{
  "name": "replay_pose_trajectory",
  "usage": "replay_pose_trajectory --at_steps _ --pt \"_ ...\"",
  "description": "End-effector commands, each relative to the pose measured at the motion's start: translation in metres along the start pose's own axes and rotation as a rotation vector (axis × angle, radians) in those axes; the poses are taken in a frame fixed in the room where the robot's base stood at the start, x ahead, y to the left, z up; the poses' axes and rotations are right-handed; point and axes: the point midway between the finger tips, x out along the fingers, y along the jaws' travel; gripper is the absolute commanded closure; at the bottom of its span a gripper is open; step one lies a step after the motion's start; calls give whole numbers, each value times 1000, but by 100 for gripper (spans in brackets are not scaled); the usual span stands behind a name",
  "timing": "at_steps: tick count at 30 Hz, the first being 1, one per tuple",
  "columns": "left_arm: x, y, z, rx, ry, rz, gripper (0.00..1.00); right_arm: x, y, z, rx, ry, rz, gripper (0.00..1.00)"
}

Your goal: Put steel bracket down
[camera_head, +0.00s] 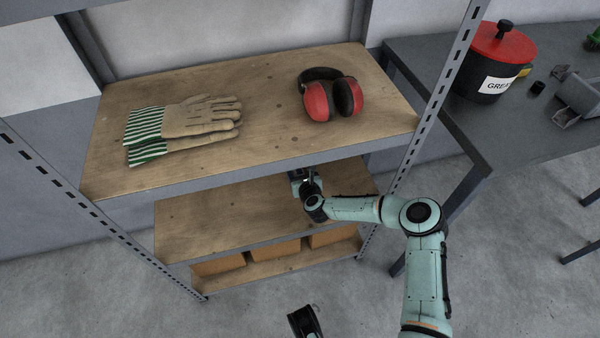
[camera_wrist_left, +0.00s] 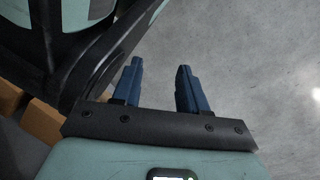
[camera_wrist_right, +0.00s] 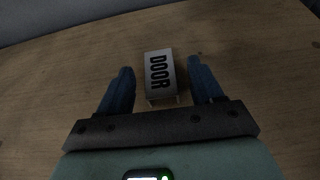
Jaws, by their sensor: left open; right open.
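The steel bracket (camera_wrist_right: 158,75), a grey piece marked DOOR, is on the wooden middle shelf in the right wrist view. My right gripper (camera_head: 299,175) is open, with its fingers apart on either side of the bracket and gaps visible on both sides. In the head view this gripper is over the middle shelf (camera_head: 222,215), just under the top shelf's front edge, and I cannot make out the bracket there. My left gripper (camera_wrist_left: 158,85) is open and empty, with bare floor beyond it; the left wrist shows at the bottom of the head view.
The top shelf (camera_head: 262,135) holds work gloves (camera_head: 190,122) and red ear muffs (camera_head: 322,98). Cardboard boxes (camera_head: 276,250) fill the bottom shelf. Slotted posts (camera_head: 428,125) bound the rack. A table (camera_head: 440,75) at right carries a red-lidded grease bucket (camera_head: 490,75).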

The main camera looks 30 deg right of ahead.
Motion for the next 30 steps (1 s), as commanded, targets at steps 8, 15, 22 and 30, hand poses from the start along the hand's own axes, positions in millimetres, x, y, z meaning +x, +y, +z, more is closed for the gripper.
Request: replay_pose_trajectory --at_steps 8,15,22,30 --pt "-14 12 -13 14 49 22 57 -22 0 3 0 3 2 34" --pt "-43 39 -43 42 160 71 57 -75 0 4 0 2 2 34" --pt "-58 50 -46 55 181 92 57 -111 0 3 1 1 0 34" --pt "-60 52 -41 58 169 94 57 -121 0 2 1 0 0 34"
